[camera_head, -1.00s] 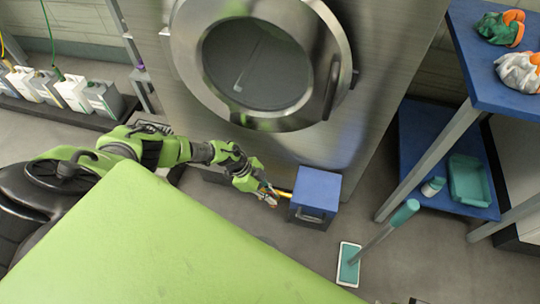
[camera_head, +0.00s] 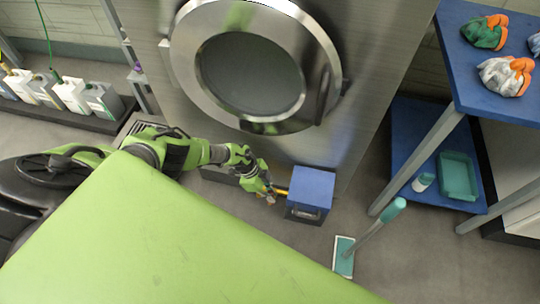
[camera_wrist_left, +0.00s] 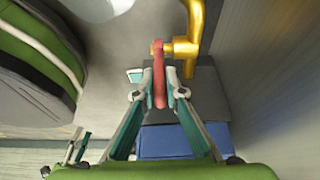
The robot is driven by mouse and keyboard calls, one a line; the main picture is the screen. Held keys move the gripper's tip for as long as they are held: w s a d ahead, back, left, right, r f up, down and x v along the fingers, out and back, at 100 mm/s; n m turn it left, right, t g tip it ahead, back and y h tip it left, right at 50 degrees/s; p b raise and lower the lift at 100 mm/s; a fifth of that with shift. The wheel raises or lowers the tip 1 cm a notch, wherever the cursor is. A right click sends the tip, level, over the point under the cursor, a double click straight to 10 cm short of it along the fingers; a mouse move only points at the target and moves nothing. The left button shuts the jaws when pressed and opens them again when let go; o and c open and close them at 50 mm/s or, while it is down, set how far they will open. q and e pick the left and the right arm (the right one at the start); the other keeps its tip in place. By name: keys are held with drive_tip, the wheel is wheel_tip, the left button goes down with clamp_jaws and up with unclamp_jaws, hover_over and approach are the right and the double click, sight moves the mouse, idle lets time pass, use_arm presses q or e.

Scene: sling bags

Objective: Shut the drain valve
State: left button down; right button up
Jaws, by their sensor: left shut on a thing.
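The drain valve has a red handle (camera_wrist_left: 158,75) on a brass-yellow pipe (camera_wrist_left: 190,30), seen in the left wrist view. In the head view the yellow pipe (camera_head: 282,191) shows low on the washer's front, beside a blue box. My left gripper (camera_head: 268,194) is at the valve. In the left wrist view my left gripper (camera_wrist_left: 158,95) has its two fingers closed on either side of the red handle. The handle points along the fingers, away from the brass body. My right gripper is in neither view.
A steel washer (camera_head: 330,140) with a round door stands behind the valve. The blue box (camera_head: 312,187) is just right of it. A teal-handled mop (camera_head: 345,262) stands on the floor. A blue rack (camera_head: 400,150) is at right, and jugs (camera_head: 72,95) stand at left.

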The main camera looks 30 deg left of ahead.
use_arm(q)
drive_tip(key=shift+d, duration=0.1)
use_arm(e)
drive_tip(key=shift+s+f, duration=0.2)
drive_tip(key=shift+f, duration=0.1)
use_arm(q)
drive_tip(key=shift+s, duration=0.1)
drive_tip(key=c, duration=2.1)
unclamp_jaws()
drive_tip(key=shift+a+r, duration=0.3)
drive_tip(key=shift+r, duration=0.15)
drive_tip(key=v, duration=1)
drive_tip(key=shift+r, duration=0.45)
